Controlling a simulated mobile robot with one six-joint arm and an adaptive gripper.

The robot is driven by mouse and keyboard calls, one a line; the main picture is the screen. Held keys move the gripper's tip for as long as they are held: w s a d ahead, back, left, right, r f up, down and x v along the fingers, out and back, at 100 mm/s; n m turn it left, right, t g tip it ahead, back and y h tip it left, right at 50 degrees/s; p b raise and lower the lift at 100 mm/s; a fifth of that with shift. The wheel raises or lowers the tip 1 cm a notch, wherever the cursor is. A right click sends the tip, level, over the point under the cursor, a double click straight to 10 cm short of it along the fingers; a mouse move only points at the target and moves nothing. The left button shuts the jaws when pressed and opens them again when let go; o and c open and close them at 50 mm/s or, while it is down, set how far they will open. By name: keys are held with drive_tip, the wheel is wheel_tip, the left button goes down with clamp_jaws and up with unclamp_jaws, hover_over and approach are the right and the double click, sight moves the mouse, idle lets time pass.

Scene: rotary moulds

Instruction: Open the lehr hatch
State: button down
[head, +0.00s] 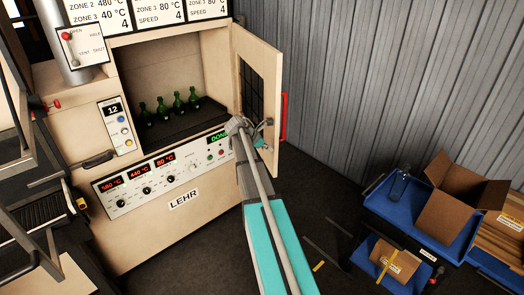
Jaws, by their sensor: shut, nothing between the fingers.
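The lehr (135,220) is a cream cabinet with a control panel of red readouts and a green "DONE" display. Its hatch (244,50) is swung open to the right on its right side, showing a dark grid window (252,92) and a red handle (283,118) on its outer edge. Several green bottles (178,102) stand inside on a dark shelf. My gripper (262,138) is shut and empty at the inner side of the open hatch, near its lower part. My arm hides part of the panel's right end. I cannot tell whether the gripper touches the hatch.
A blue cart (370,226) at the right holds an open cardboard box (450,215), a clear bottle (399,185) and a smaller taped box (393,262). A corrugated wall (370,70) stands behind. A conveyor (40,210) is at the left. Dark floor lies between lehr and cart.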

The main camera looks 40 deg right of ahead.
drive_tip(key=shift+s+d, duration=0.1)
drive_tip(key=shift+d, duration=0.3)
